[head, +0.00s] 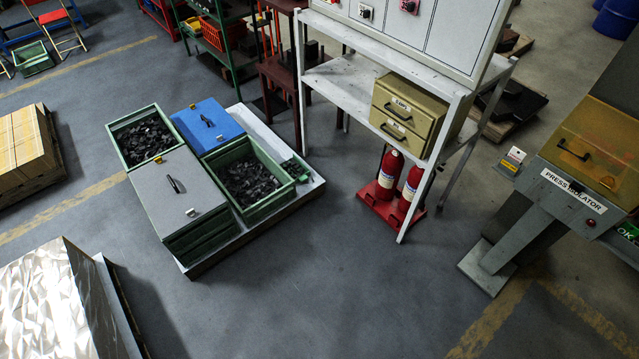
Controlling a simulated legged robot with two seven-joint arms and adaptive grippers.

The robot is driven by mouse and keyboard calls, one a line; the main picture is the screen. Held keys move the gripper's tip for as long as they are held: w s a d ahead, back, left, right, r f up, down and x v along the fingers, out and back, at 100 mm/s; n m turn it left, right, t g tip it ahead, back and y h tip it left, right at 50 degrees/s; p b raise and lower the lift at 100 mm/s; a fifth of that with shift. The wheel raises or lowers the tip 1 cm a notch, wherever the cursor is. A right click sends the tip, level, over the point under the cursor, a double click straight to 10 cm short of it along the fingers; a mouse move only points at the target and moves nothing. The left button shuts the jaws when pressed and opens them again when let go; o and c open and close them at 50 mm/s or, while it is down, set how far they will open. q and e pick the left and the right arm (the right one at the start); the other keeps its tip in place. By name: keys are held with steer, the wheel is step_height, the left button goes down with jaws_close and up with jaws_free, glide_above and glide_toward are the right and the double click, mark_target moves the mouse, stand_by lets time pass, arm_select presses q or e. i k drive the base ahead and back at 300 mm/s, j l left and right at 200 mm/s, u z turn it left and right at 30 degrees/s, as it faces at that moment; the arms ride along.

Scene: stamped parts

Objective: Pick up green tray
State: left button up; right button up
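Two open green trays full of dark stamped parts stand on a low pale pallet (302,190) on the floor, left of centre. One green tray (233,200) is at the front right of the pallet. The other green tray (118,150) is at the back left. A grey-lidded green box (170,205) is at the front left and a blue-lidded box (212,122) is at the back. A few dark parts lie on the pallet beside the front right tray. Neither of my grippers is in view.
A white metal rack (335,80) holds a tan drawer cabinet (400,105), with red fire extinguishers (388,178) below. A press isolator stand (545,200) is at the right. Shiny sheet metal (45,305) and a wooden pallet stack (25,150) are at the left. The floor front centre is clear.

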mark_target(293, 166)
steer(key=i+l+u, duration=0.35)
steer(key=i+u, duration=0.15)
steer(key=u, duration=0.55)
